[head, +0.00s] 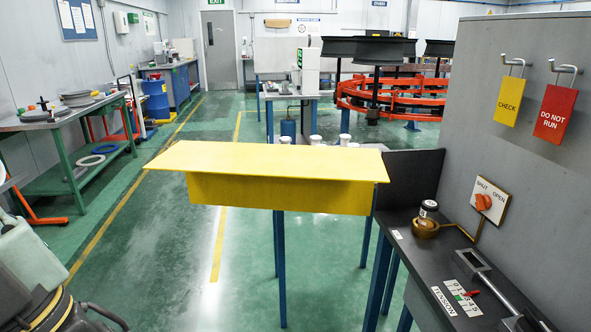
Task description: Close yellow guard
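The yellow guard (275,160) is in the middle of the head view. It is a wide, flat yellow panel lying roughly level, with a yellow front face (280,193) below it. Blue legs stand beneath it, and its right end is by a dark upright panel (408,183) at the bench. What lies under or behind the guard is hidden, and I cannot tell its hinge line. My gripper is not in view.
At right, a dark bench (435,262) carries a brass fitting with a gauge (427,222). An orange SHUT/OPEN knob (483,202), a yellow CHECK tag (508,101) and a red DO NOT RUN tag (553,113) are above. Green floor (180,270) is clear left of the guard.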

